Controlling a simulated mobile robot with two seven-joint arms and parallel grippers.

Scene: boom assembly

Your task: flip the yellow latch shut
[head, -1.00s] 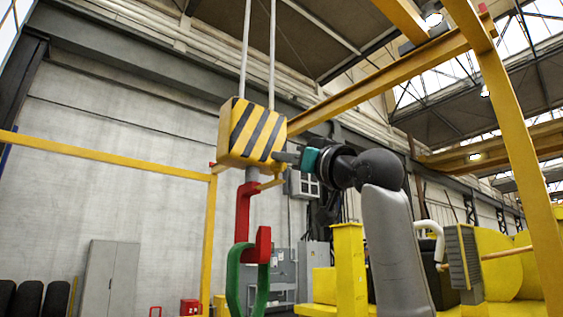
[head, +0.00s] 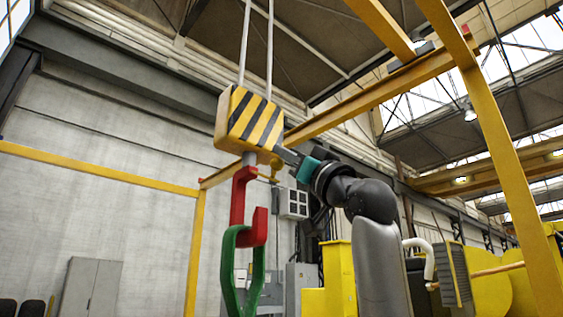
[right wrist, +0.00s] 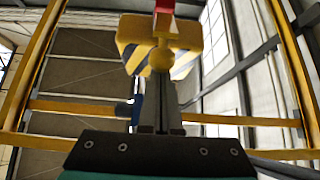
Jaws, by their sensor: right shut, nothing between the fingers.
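A yellow and black striped crane block (head: 249,122) hangs from two rods in the head view. Below it is a red hook (head: 242,198) with a green sling (head: 233,262) through it. A small yellow piece, apparently the latch (head: 266,177), juts right between block and hook. My right gripper (head: 281,150) is shut and empty, its tips at the block's lower right edge. In the right wrist view its fingers (right wrist: 160,84) point up at a rounded yellow part (right wrist: 161,59) below the block (right wrist: 136,38). I cannot tell whether they touch it. My left gripper is out of view.
Yellow frame beams (head: 519,180) run at the right and overhead, with another beam (head: 90,168) at the left. Yellow machinery (head: 488,281) and a grey cabinet (head: 92,288) stand behind. Open air surrounds the hook on its left.

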